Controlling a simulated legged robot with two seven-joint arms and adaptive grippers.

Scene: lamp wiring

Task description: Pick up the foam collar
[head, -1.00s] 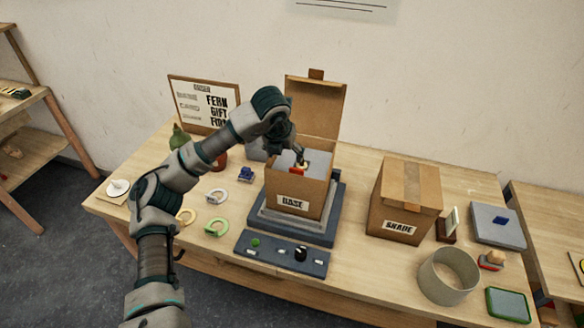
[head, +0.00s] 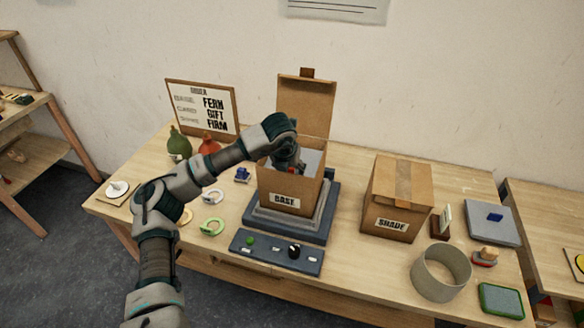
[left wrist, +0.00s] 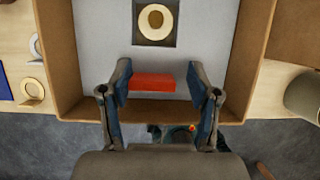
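The cardboard box marked BASE (head: 278,199) stands with its lid up. A pale grey insert (left wrist: 208,45), which looks like the foam collar, fills it in the left wrist view. A square opening in it shows a cream ring-shaped part (left wrist: 156,22). A red block or tab (left wrist: 152,82) lies at its near side. In the head view the left gripper (head: 289,165) is partly hidden by the box wall. My right gripper is not in view.
The box sits on a grey stepped stand (head: 322,218) behind a control panel (head: 272,252). A closed SHADE box (head: 397,200) and an open cylinder (head: 441,272) stand right. Rings, including a green one (head: 212,227), lie left. The raised lid (head: 305,105) stands behind my gripper.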

